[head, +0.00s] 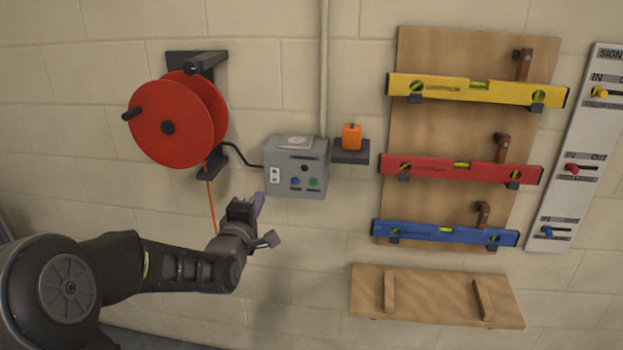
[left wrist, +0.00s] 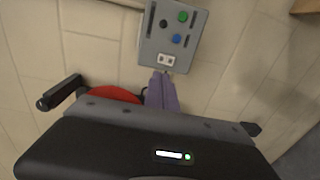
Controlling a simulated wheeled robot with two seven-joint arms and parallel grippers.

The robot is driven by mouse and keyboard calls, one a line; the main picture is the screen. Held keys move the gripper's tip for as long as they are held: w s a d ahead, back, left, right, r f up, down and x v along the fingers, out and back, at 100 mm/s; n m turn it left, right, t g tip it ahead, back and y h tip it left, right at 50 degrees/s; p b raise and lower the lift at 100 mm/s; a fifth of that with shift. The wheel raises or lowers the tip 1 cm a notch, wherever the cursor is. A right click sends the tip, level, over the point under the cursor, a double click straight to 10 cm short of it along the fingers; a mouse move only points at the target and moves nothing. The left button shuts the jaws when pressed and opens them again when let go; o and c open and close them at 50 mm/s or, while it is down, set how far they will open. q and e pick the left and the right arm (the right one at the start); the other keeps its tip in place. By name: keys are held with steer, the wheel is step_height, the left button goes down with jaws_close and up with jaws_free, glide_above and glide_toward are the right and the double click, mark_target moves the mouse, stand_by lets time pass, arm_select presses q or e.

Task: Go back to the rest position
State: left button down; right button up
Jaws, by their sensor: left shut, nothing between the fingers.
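My left gripper (head: 257,203) is in front of the block wall, below and a little left of the grey control box (head: 297,167). Its purple-grey fingers are shut with nothing between them. In the left wrist view the shut fingers (left wrist: 161,92) point toward the lower end of the control box (left wrist: 173,35), by its white socket. I cannot tell whether they touch it. The box has a blue and a green button. My right gripper is not in view.
A red cable reel (head: 168,128) with an orange cord hangs at the left. An orange block (head: 351,137) sits on a small dark shelf. Yellow (head: 478,90), red (head: 459,169) and blue (head: 445,233) levels hang on a wooden board. A wooden shelf (head: 437,296) is below. A sign panel (head: 577,147) hangs right.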

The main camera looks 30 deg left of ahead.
arm_select(q)
steer(key=shift+m, duration=0.3)
steer(key=s+a+f+m+g+h, duration=0.1)
steer(key=s+f+m+g, duration=0.15)
steer(key=f, duration=0.45)
steer(key=s+f+m+g, duration=0.2)
steer(key=f+m, duration=0.1)
steer(key=f, duration=0.4)
steer(key=s+d+f+m+g+h, duration=0.25)
steer(key=d+f, duration=0.45)
steer(key=f, duration=0.4)
steer(key=s+d+f+m+g+h, duration=0.1)
steer(key=s+d+f+m+h, duration=0.15)
steer(key=d+f, duration=0.45)
steer(key=s+d+f+m+g+h, duration=0.2)
steer(key=s+d+f, duration=0.2)
steer(key=d+f, duration=0.3)
steer(key=s+d+f+m+g+h, duration=0.1)
steer(key=s+d+f+m+g, duration=0.2)
steer(key=s+d, duration=0.5)
steer(key=s+d+f+m+g, duration=0.2)
steer(key=s+d+f+m, duration=0.2)
steer(key=s+d, duration=0.4)
steer(key=shift+s+d+g+h, duration=0.2)
steer(key=shift+d+g+h, duration=0.2)
steer(key=shift+d, duration=0.7)
